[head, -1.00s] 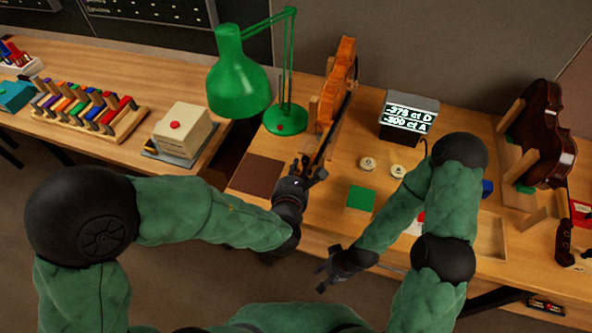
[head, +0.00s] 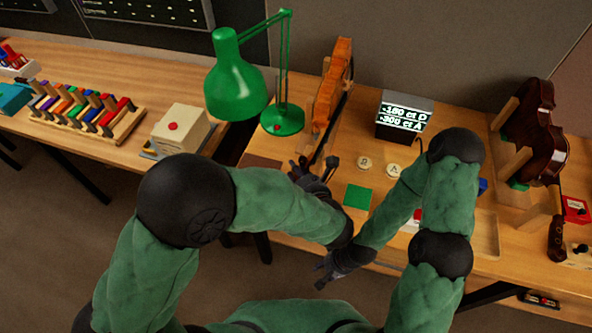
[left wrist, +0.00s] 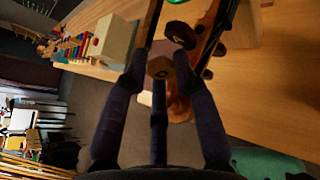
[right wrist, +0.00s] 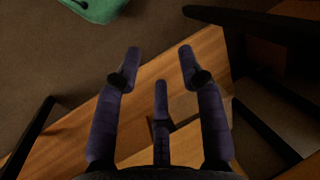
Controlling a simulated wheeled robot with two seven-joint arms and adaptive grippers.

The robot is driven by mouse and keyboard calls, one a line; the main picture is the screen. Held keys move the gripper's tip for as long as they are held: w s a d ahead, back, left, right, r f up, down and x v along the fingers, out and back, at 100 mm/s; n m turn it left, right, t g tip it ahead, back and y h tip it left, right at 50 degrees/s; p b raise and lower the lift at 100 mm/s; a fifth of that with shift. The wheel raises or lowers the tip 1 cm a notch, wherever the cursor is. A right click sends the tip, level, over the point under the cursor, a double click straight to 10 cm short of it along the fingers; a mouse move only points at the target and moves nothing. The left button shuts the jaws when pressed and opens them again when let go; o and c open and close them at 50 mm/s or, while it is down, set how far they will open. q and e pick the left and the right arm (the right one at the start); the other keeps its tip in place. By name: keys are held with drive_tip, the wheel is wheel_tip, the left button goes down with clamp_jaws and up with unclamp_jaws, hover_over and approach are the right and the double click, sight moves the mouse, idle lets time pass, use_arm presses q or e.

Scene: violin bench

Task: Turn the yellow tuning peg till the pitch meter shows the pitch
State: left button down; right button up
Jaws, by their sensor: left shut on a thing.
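The orange violin (head: 329,98) stands on the bench, its neck and pegbox toward me. My left gripper (head: 305,172) is at the pegbox. The pitch meter (head: 403,116) shows two lines: about -160 ct for D, whose small digits are hard to read, and -300 ct for A. My right gripper (head: 324,270) is open and empty in front of the bench; its spread fingers also show in the right wrist view (right wrist: 160,75).
A green lamp (head: 236,85) stands left of the violin. Two round buttons marked D (head: 364,162) and A (head: 393,170) and a green pad (head: 357,196) lie to its right. A dark violin (head: 536,135) rests in a wooden stand at the right.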

use_arm(q)
drive_tip(key=shift+w+d+r, duration=0.15)
drive_tip(key=shift+d+r, duration=0.05)
drive_tip(key=shift+r, duration=0.15)
drive_tip(key=c, duration=1.4)
unclamp_jaws()
drive_tip(key=o, duration=0.4)
drive_tip(key=shift+f, duration=0.1)
drive_tip(key=shift+c, duration=0.2)
drive_tip(key=shift+a+f, duration=0.1)
drive_tip(key=shift+f, duration=0.05)
